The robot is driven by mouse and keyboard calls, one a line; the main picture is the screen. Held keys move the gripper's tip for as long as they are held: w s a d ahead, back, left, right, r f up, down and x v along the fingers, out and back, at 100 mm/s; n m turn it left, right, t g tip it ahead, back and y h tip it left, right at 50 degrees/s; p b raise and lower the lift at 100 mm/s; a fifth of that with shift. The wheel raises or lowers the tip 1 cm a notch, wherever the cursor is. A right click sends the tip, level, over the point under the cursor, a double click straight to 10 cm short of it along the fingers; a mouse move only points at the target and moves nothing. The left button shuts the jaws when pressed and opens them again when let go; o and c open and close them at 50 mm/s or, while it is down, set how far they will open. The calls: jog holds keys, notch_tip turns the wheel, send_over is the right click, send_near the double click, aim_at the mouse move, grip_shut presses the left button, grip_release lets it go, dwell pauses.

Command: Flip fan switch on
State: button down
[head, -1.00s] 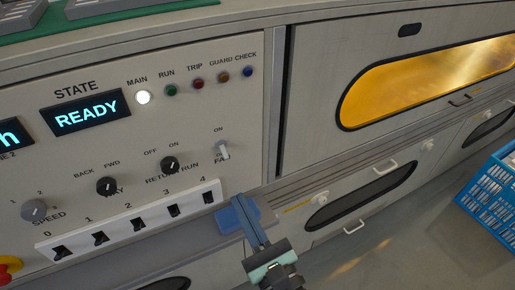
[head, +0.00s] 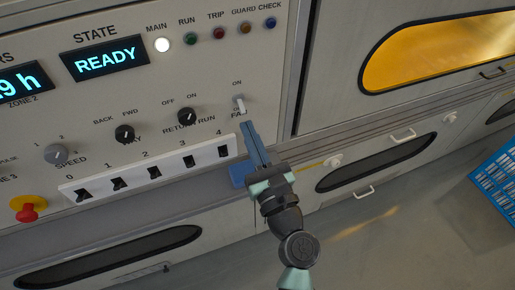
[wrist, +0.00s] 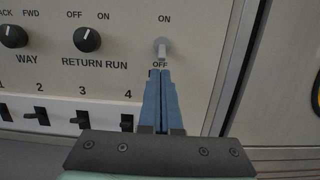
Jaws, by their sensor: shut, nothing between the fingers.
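The fan switch (head: 239,104) is a small pale toggle on the control panel, with ON printed above it and OFF below. It also shows in the wrist view (wrist: 162,47), just beyond my fingertips. Which way its lever is tilted is too small to tell surely. My gripper (head: 246,127) is shut and empty, its blue fingers together and pointing up at the panel just below the switch. In the wrist view my gripper (wrist: 160,76) partly covers the area under the OFF label. I cannot tell whether the tips touch the panel.
The RETURN RUN knob (head: 187,116) and WAY knob (head: 125,133) are left of the switch. A row of black rocker switches (head: 153,171) lies lower left. A red stop button (head: 28,211) is far left. A blue crate (head: 497,175) stands at right.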

aim_at(241, 107)
jog(key=shift+x, duration=1.45)
jog(key=shift+d+r+p, duration=0.1)
jog(key=shift+r+p, duration=0.1)
jog(key=shift+p, duration=0.35)
jog(key=shift+s+g+p, duration=0.1)
jog(key=shift+g+p, duration=0.2)
jog(key=shift+p, duration=0.5)
